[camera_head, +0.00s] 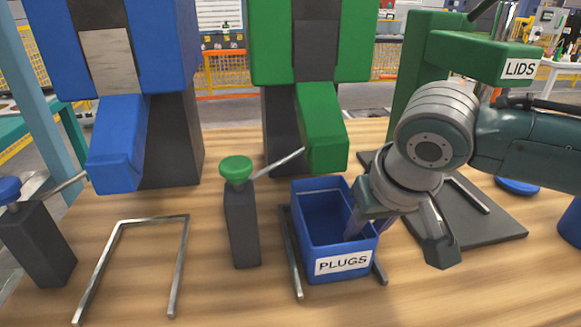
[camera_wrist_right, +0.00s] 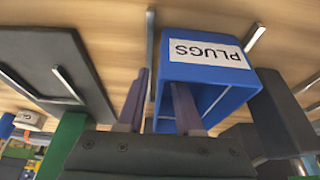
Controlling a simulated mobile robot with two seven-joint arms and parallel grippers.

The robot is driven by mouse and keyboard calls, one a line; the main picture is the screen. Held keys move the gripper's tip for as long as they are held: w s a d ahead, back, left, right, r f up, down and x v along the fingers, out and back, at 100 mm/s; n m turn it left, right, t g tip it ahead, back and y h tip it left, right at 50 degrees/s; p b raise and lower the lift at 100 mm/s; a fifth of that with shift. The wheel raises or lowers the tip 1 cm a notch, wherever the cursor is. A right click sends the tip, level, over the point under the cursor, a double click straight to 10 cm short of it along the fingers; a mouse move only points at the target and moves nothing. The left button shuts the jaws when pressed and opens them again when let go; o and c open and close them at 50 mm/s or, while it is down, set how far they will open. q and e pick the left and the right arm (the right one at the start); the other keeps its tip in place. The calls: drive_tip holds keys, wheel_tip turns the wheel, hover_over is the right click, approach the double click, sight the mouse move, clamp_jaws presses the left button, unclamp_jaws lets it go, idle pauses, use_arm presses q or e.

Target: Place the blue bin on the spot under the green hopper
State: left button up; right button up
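The blue bin (camera_head: 338,263), labelled PLUGS, stands upright on the table under the green hopper (camera_head: 322,125). It sits between the metal rails of a floor guide (camera_head: 292,265), one rail showing on each side. My right gripper (camera_head: 368,228) is at the bin's right wall, one finger inside the bin and one outside. In the right wrist view the bin (camera_wrist_right: 235,102) shows its label upside down. There the fingers of the right gripper (camera_wrist_right: 159,82) stand apart, with the wall between them and a visible gap. My left gripper is in neither view.
A dark post with a green knob (camera_head: 236,168) stands just left of the bin. An empty metal guide (camera_head: 153,219) lies under the blue hopper (camera_head: 118,145). A green LIDS press (camera_head: 480,55) over a dark plate (camera_head: 490,225) is on the right, behind my right arm.

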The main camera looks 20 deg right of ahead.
drive_tip(key=p+v, duration=0.4)
drive_tip(key=v, duration=0.7)
drive_tip(key=s+a+f+n+y, duration=0.2)
drive_tip(key=s+a+f+n, duration=0.1)
drive_tip(key=s+a, duration=0.4)
drive_tip(key=s+d+n, duration=0.1)
drive_tip(key=s+d, duration=0.1)
drive_tip(key=s, duration=0.7)
drive_tip(key=shift+s+f+n+g+h, duration=0.3)
drive_tip(key=shift+f+n+g+h, duration=0.05)
drive_tip(key=shift+n+g+h, duration=0.05)
